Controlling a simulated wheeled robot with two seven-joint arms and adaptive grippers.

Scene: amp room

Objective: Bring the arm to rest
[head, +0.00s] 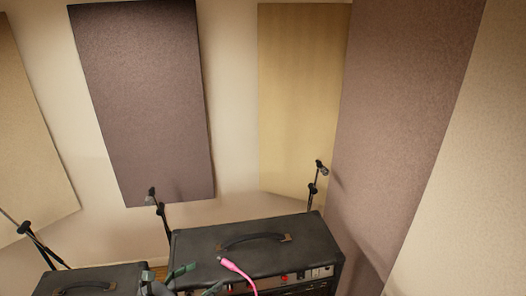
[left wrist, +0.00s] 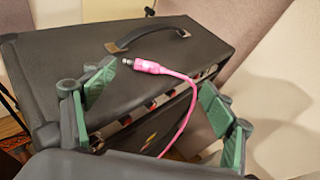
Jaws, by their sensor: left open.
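My left gripper (head: 167,275) shows at the bottom of the head view, with green-padded fingers in front of the large amp. In the left wrist view the fingers (left wrist: 158,97) stand wide apart with nothing clasped between them. A pink cable (head: 238,269) with a metal-tipped plug shows just right of the gripper in the head view. In the left wrist view the pink cable (left wrist: 176,76) has its plug over the amp's top and hangs down across the front, beyond the fingers. I cannot tell whether the plug touches the top. My right gripper is not in view.
The large dark amp (head: 200,250) has a top handle and a front control panel. A second dark case (head: 120,272) stands to its left. Microphone stands (head: 162,217) rise behind and at the left. Acoustic panels (head: 145,100) line the walls; the space above the amps is clear.

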